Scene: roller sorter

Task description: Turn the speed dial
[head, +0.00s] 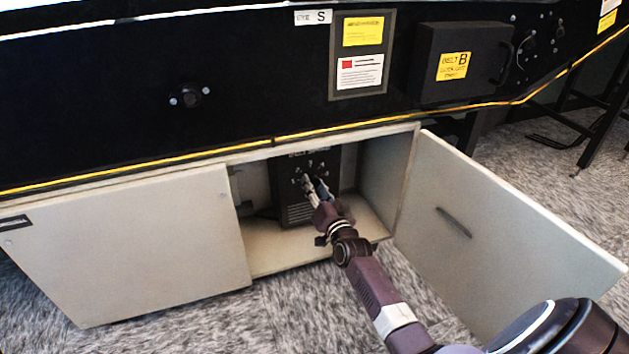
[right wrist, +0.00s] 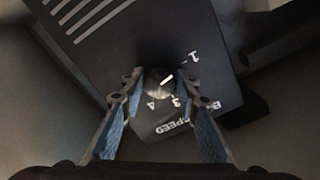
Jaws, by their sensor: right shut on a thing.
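The speed dial (right wrist: 158,84) is a small round knob with a white pointer line, on a dark control box. In the right wrist view the pointer leans to the upper right, towards the side of the numeral 1. The numerals 3 and 4 and the word SPEED show beside it; other marks are covered. The control box (head: 296,210) stands inside the open cabinet in the head view. My right gripper (head: 313,186) reaches into the cabinet to the box face. In the right wrist view its fingers (right wrist: 160,88) are shut on the dial from both sides. My left gripper is out of view.
The cabinet's right door (head: 500,215) stands swung open beside my right arm. The left door (head: 125,245) is closed. The cabinet floor (head: 285,258) is bare in front of the box. The black sorter frame (head: 240,60) overhangs the cabinet.

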